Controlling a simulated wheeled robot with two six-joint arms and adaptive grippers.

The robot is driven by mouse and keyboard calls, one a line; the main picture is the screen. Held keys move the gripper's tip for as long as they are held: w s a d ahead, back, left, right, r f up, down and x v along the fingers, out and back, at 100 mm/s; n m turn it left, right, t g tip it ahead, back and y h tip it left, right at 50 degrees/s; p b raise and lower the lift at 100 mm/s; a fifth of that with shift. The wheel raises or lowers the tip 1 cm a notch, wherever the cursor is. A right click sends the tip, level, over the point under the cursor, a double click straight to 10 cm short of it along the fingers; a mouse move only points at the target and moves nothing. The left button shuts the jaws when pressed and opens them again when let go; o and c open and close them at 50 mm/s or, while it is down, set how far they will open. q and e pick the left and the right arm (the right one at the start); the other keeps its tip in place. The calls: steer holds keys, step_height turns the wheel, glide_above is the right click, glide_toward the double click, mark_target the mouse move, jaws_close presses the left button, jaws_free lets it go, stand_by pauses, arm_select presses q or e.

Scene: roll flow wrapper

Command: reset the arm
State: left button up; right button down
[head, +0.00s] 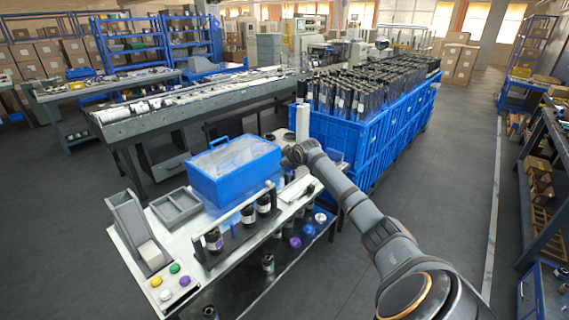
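My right arm (370,217) reaches in from the lower right, and its wrist end is over the far right end of the white worktable (125,238). My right gripper (285,158) is small and dark there, just right of the blue box (215,185). Its fingers are not clear, so I cannot tell whether it is open, shut or holding something. A white roll (302,122) stands upright just behind the wrist. My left arm and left gripper are not in view.
Dark bottles (214,241) stand in a rack along the table's front. A grey chute (130,225), a grey tray (177,208) and coloured buttons (174,268) are at the left. Blue crates (345,135) full of dark rolls stand behind. The floor at right (450,190) is clear.

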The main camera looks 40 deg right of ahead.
steer(key=shift+r, duration=0.1)
steer(key=s+a+f+m+g, duration=0.1)
steer(key=s+a+f+g, duration=0.15)
steer(key=s+f, duration=0.7)
steer(key=s+a+f+g, duration=0.1)
steer(key=s+a+f, duration=0.25)
steer(key=f, duration=1.35)
steer(key=s+a+f+m+g, duration=0.1)
steer(key=s+a+f, duration=0.35)
steer(key=f, duration=0.95)
steer(key=s+a+f+g+y, duration=0.1)
steer(key=s+a+f, duration=0.5)
steer(key=s, duration=0.6)
steer(key=s+a+f+g+y, duration=0.1)
steer(key=s+a+f, duration=0.5)
steer(key=s, duration=0.6)
steer(key=s+a+f+g+y, duration=0.1)
steer(key=s+a+f+g, duration=0.1)
steer(key=s+a+f, duration=0.4)
steer(key=s+a, duration=0.3)
steer(key=s, duration=0.3)
steer(key=shift+s+f+m, duration=0.35)
steer(key=shift+s+m, duration=0.05)
